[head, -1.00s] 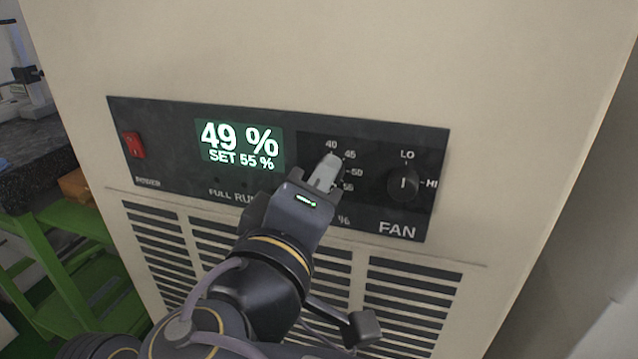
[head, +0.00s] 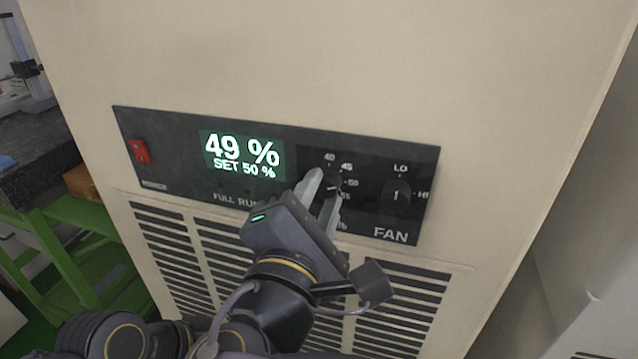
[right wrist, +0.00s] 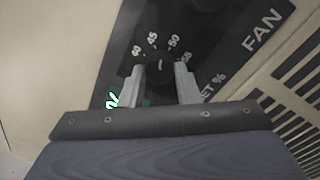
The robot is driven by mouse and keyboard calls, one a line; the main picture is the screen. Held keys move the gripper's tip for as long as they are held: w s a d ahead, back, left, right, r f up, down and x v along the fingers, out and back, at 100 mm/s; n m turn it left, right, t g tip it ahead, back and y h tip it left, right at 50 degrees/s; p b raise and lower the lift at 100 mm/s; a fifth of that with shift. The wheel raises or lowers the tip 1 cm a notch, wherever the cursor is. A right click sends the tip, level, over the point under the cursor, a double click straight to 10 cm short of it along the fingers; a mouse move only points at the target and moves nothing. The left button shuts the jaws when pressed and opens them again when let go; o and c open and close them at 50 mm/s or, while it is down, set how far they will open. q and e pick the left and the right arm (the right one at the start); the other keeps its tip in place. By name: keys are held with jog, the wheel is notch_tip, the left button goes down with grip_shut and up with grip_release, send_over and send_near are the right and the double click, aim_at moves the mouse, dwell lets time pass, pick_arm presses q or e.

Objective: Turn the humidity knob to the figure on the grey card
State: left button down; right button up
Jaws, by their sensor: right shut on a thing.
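The black humidity knob (head: 332,183) sits on the dark panel (head: 180,178), inside a scale marked 40, 45, 50 and 55. My right gripper (head: 322,191) has one finger on each side of it and is shut on it. In the right wrist view the knob (right wrist: 160,66) shows between the two grey fingertips (right wrist: 160,76). The display (head: 243,157) reads 49 % in large figures and SET 50 % below. The grey card is not in view. My left gripper is not in view.
The fan knob (head: 396,196), marked LO and HI, is just right of the humidity knob. A red power switch (head: 139,151) is at the panel's left end. Vent slots (head: 400,290) lie below. A green stand (head: 75,250) is at the left.

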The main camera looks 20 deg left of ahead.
jog(key=shift+n+p, duration=1.45)
jog(key=shift+n, duration=0.95)
jog(key=shift+y, duration=0.4)
jog(key=shift+f, duration=0.1)
jog(key=o, duration=1)
jog(key=shift+s, duration=0.1)
jog(key=s+b, duration=0.1)
jog(key=s, duration=0.6)
jog(key=shift+s+f+b, duration=0.1)
jog(key=shift+s+b, duration=0.25)
jog(key=shift+b, duration=0.05)
